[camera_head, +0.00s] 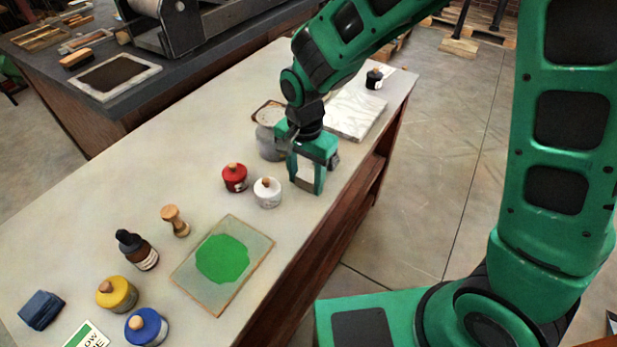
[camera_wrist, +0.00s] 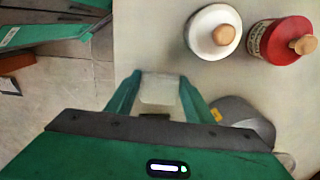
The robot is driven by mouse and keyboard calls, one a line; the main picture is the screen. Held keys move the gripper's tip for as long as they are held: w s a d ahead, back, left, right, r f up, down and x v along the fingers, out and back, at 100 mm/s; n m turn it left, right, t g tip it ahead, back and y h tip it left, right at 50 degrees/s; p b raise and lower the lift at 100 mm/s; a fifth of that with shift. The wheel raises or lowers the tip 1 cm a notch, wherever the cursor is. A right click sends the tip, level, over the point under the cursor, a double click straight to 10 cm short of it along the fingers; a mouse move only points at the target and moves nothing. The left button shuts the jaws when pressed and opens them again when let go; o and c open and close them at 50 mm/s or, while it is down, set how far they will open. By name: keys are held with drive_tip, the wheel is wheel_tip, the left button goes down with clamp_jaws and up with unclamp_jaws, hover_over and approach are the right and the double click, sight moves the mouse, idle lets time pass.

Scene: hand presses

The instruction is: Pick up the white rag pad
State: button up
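The white rag pad (camera_head: 306,172) is a small pale block between the two green fingers of my gripper (camera_head: 306,178), at the near edge of the table. In the wrist view the pad (camera_wrist: 160,89) fills the gap between the fingertips (camera_wrist: 160,82), with no clear gap at either side. My gripper points down and appears shut on the pad. Whether the pad's underside touches the table is hard to tell.
A white jar (camera_head: 267,193) and a red jar (camera_head: 234,178) stand to the left of my gripper. A grey container (camera_head: 270,142) is close behind it. A white slab (camera_head: 354,115) lies to the right. A green-inked plate (camera_head: 225,265) lies nearer the front.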

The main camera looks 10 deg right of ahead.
sight(305, 178)
drive_tip(key=shift+r, duration=0.15)
wheel_tip(305, 178, up, 4)
drive_tip(key=shift+r, duration=0.15)
drive_tip(key=s+a+r, duration=0.6)
drive_tip(key=s+a, duration=0.1)
drive_tip(key=a, duration=0.2)
drive_tip(key=shift+s+r, duration=0.25)
drive_tip(key=shift+s, duration=0.05)
